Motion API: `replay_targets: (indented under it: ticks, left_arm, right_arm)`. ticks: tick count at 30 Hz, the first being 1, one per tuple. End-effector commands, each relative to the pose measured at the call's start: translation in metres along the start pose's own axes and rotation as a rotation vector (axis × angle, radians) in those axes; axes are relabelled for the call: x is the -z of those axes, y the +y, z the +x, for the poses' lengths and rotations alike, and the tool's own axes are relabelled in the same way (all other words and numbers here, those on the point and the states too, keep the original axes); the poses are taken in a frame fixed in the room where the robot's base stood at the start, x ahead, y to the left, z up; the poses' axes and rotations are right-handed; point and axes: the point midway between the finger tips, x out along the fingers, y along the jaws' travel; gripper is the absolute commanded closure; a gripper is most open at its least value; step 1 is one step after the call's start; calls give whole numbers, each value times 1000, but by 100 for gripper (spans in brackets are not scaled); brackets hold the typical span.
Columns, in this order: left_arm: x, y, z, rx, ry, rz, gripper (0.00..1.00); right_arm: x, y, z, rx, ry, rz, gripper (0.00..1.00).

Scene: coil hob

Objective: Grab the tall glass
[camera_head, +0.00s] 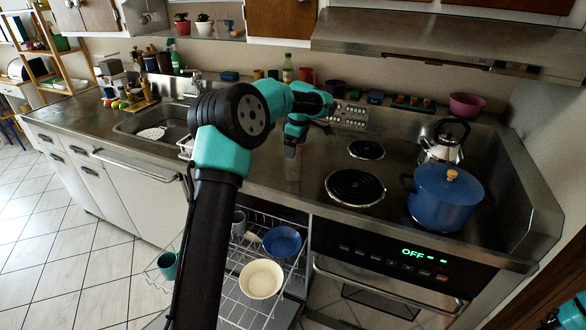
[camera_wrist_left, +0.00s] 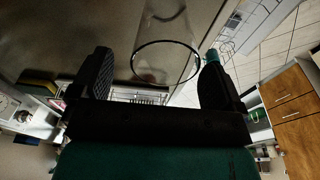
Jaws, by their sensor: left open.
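The tall glass (camera_wrist_left: 166,62) is clear, and its dark round rim faces the left wrist camera. It lies between the two fingers of my left gripper (camera_wrist_left: 155,80), nearer the camera-right finger, with a visible gap to the camera-left finger. My left gripper is open and not closed on it. In the head view my left gripper (camera_head: 291,150) points down over the counter front between sink and hob. The glass shows only faintly below it there (camera_head: 292,170). A small teal and black part of my right arm shows in the bottom right corner; its jaws are not clear.
A blue pot (camera_head: 445,196) with a lid and a metal kettle (camera_head: 442,142) stand on the hob at right. Below the counter a pulled-out dish rack holds a cream bowl (camera_head: 261,279) and a blue bowl (camera_head: 282,241). The sink (camera_head: 150,127) is at left.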

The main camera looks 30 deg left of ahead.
Motion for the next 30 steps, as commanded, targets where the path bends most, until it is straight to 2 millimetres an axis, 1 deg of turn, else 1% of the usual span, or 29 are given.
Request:
replay_targets:
  ticks: [11,14,19,22,25,30]
  left_arm:
    - [0,-1,3,1,0,0,6]
    - [1,-2,12,3,0,-1,6]
    - [1,-7,35,4,0,0,6]
    - [1,-6,47,2,0,0,6]
    - [1,-6,53,2,0,0,6]
    - [1,-6,53,1,0,0,6]
  right_arm:
    - [0,0,0,0,0,0,57]
    - [0,0,0,0,0,0,57]
    - [0,0,0,0,0,0,57]
    - [0,0,0,0,0,0,57]
    - [0,0,0,0,0,0,57]
    - [0,0,0,0,0,0,57]
